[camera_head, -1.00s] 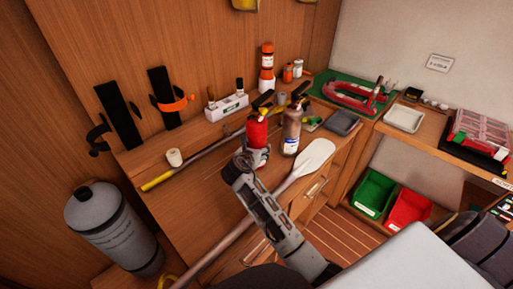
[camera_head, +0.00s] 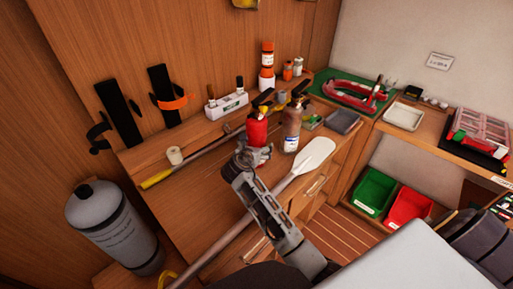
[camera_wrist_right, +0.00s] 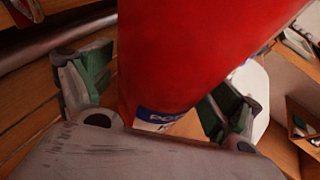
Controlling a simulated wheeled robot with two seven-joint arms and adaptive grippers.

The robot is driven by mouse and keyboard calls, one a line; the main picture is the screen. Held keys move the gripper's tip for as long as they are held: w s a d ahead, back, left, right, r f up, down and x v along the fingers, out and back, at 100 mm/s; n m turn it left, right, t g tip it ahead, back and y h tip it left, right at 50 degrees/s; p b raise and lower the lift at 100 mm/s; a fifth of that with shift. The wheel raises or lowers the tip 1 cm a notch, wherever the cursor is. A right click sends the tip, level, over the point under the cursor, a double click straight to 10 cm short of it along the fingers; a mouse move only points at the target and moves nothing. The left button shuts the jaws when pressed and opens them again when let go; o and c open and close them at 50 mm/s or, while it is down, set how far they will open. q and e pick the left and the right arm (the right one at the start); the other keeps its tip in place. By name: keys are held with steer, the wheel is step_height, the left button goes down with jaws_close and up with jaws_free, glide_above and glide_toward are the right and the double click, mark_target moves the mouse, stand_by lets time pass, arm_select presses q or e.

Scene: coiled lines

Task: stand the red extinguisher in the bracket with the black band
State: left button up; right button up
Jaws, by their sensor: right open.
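The red extinguisher (camera_head: 257,128) stands upright on the wooden counter; its red body fills the middle of the right wrist view (camera_wrist_right: 190,50). My right gripper (camera_head: 254,153) is open at its lower body, with green-padded fingers on either side in the wrist view (camera_wrist_right: 158,92). Whether either finger touches it, I cannot tell. The bracket with the black band (camera_head: 118,115) is on the wood wall at left, its band showing at the plate's left edge, and it is empty. A similar bracket with an orange band (camera_head: 166,95) is right of it, also empty. My left gripper is not in view.
A brown extinguisher (camera_head: 291,130) stands close right of the red one. A paddle (camera_head: 314,152) lies in front, and a pole (camera_head: 190,162) lies behind with a tape roll (camera_head: 174,156). A grey cylinder (camera_head: 110,225) stands at lower left.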

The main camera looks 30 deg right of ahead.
steer(key=v, duration=1.1)
steer(key=shift+s+a, duration=0.2)
steer(key=shift+s, duration=0.1)
steer(key=shift+o, duration=0.4)
steer(key=shift+r, duration=0.1)
steer(key=s+d+r+n+t+y, duration=0.1)
steer(key=s+d+n+t, duration=0.15)
steer(key=d+t, duration=0.45)
steer(key=s+r+n+y, duration=0.1)
steer(key=n+y, duration=0.1)
steer(key=s+r+n+t+y+p, duration=0.1)
steer(key=r+y, duration=0.1)
steer(key=y, duration=0.1)
steer(key=s+r+n+y, duration=0.1)
steer(key=n+y, duration=0.1)
steer(key=shift+a+r+n, duration=0.25)
steer(key=shift+n, duration=0.1)
steer(key=shift+w+p, duration=0.1)
steer(key=shift+p, duration=0.2)
